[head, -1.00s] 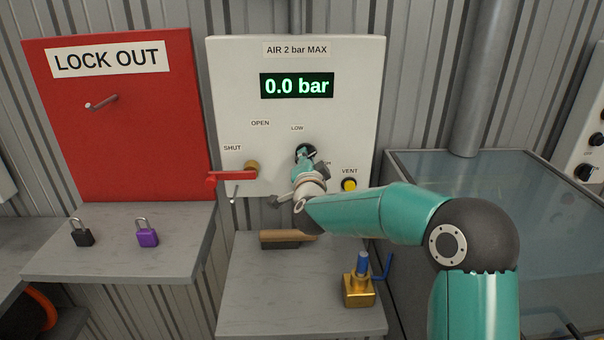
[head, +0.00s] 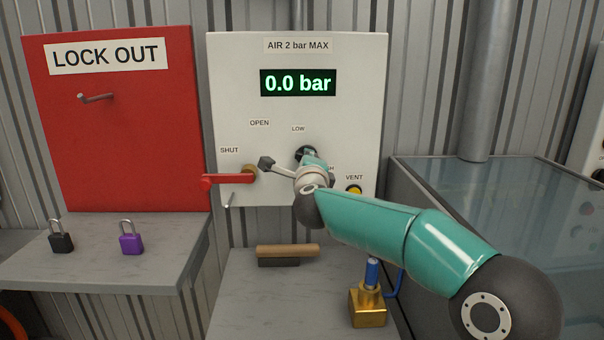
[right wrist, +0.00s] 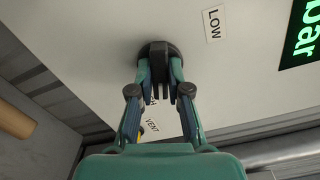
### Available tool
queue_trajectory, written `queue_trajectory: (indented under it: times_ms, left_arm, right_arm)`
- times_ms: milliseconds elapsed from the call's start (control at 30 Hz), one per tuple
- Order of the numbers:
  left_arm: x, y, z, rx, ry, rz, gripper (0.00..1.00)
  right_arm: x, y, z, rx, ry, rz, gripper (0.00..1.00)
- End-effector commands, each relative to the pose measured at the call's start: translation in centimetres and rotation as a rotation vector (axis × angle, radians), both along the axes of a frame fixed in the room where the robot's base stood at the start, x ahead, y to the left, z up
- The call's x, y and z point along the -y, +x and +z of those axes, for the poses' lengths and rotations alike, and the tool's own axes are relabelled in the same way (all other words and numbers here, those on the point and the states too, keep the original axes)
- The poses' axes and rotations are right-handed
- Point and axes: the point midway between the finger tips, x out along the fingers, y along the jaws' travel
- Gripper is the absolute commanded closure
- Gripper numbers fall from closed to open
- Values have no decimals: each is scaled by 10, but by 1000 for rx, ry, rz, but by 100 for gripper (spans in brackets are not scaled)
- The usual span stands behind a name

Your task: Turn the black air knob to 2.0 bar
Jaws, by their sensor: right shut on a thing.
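The black air knob (head: 303,151) is on the white panel (head: 230,80), mostly hidden in the head view behind my right gripper (head: 312,160). In the right wrist view the knob (right wrist: 157,48) sits between the fingertips of my right gripper (right wrist: 159,72), which is shut on it. The display (head: 298,83) reads 0.0 bar. The LOW label (head: 298,129) is above the knob; another label to its right is partly covered by my wrist. My left gripper is not in view.
A red lever (head: 230,180) lies level by the SHUT label. The yellow VENT button (head: 354,190) is right of the knob, close to my arm. Below are a wooden-handled tool (head: 287,251) and a brass valve (head: 368,305). Two padlocks stand on the left shelf.

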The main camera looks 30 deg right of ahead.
Motion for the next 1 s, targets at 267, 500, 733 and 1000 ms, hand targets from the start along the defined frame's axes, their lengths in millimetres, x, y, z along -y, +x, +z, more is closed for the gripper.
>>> queue_trajectory:
  times_ms: [267,500,733,1000]
  left_arm:
    - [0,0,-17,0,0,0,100]
    - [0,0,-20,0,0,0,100]
    - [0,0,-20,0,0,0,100]
    - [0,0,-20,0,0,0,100]
  right_arm:
    - [4,-2,-1,86,134,-10,100]
    - [5,-1,-1,113,183,-11,100]
    - [5,-1,-1,116,190,-12,100]
    - [4,-1,-2,115,190,-10,70]
